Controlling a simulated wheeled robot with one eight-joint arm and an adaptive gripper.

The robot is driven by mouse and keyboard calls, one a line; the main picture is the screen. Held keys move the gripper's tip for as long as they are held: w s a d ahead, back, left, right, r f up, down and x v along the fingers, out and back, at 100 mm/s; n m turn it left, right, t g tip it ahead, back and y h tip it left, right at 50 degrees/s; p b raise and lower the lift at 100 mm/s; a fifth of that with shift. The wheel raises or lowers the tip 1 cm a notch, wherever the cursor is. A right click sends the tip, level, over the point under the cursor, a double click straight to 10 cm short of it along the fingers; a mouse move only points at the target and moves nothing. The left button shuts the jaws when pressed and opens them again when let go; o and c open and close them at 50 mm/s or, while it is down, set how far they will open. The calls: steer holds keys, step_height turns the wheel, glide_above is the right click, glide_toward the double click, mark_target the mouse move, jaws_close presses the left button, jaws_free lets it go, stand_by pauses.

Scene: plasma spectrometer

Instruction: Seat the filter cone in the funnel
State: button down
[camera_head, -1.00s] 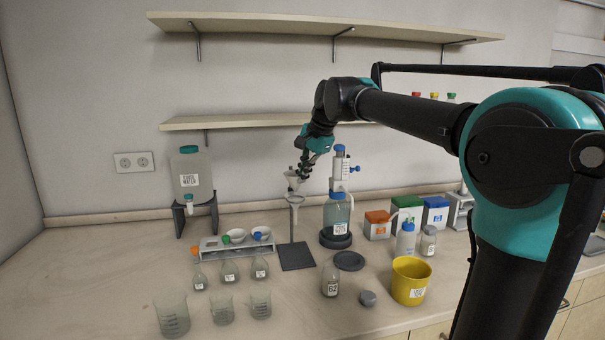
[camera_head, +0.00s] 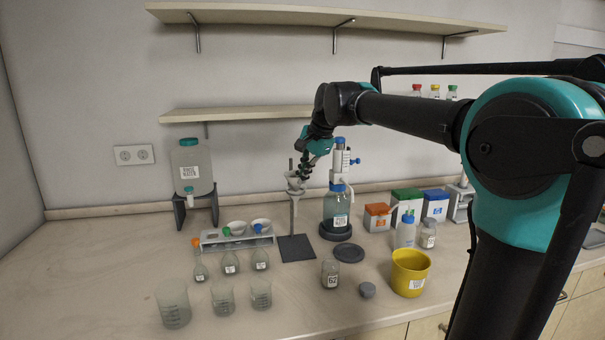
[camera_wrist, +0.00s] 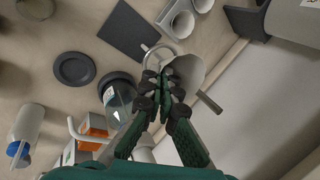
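The pale filter cone (camera_head: 293,180) is at the mouth of the funnel (camera_head: 294,198), which stands upright on a stand with a dark square base (camera_head: 297,248). My gripper (camera_head: 304,176) reaches down from the right to the cone. In the wrist view, my gripper (camera_wrist: 163,92) has its fingertips together on the near edge of the white cone (camera_wrist: 190,70). The cone looks at least partly inside the funnel. The funnel is mostly hidden behind it, so I cannot tell how deep the cone sits.
A dispenser bottle (camera_head: 337,210) stands close to the right of the funnel. A rack with white dishes (camera_head: 237,228) is to the left, with flasks and beakers in front. A dark disc (camera_head: 349,254) and a yellow bin (camera_head: 410,273) are at front right. A shelf (camera_head: 255,114) hangs above.

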steer(key=shift+f, duration=1.1)
steer(key=c, duration=1.6)
jaws_free()
steer(key=shift+c, duration=0.2)
steer(key=shift+r, duration=0.1)
steer(key=v, duration=1.2)
